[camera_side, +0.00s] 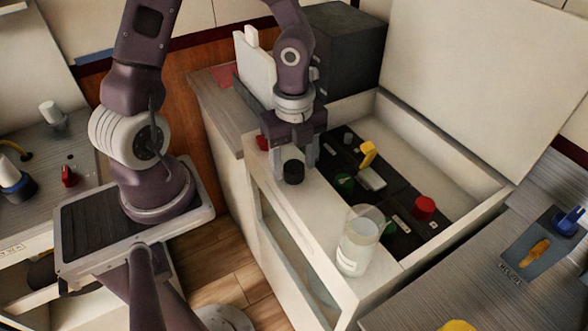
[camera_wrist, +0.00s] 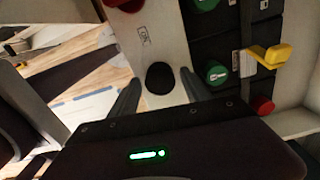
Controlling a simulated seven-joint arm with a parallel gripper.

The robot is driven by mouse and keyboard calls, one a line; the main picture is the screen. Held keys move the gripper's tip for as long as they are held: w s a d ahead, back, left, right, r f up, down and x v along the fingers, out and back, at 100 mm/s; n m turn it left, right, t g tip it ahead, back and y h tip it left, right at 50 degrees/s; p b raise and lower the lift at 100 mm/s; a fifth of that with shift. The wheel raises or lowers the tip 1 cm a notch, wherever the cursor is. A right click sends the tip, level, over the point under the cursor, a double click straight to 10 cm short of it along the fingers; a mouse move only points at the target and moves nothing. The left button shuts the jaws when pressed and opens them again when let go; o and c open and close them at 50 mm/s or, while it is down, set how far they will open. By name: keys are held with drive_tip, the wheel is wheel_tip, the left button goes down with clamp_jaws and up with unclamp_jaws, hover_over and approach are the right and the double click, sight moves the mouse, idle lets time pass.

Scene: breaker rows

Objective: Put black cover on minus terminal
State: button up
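The black cover (camera_side: 293,173) is a small round cap on the pale front ledge of the box. It also shows in the wrist view (camera_wrist: 160,77), between my two fingers with gaps on both sides. My gripper (camera_side: 294,168) points down at the cover, fingers apart and on either side of it. In the wrist view my gripper (camera_wrist: 158,84) holds nothing. Dark battery blocks (camera_side: 400,200) lie inside the box, with a red cap (camera_side: 424,207) and a green cap (camera_side: 345,182) on them. I cannot tell which terminal is the minus one.
A clear jar (camera_side: 358,241) stands on the ledge to the right of the cover. A yellow-handled switch (camera_side: 367,153) rises between the blocks. A red piece (camera_side: 262,143) sits on the ledge left of my gripper. The box's pale walls (camera_side: 440,137) surround the blocks.

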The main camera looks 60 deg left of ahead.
clamp_jaws()
drive_tip(key=shift+r, duration=0.2)
wheel_tip(320, 180, up, 10)
drive_tip(key=f, duration=0.1)
drive_tip(key=n, duration=0.1)
hover_over(349, 135)
wheel_tip(349, 135, down, 6)
wheel_tip(349, 135, down, 10)
drive_tip(key=shift+f, duration=0.1)
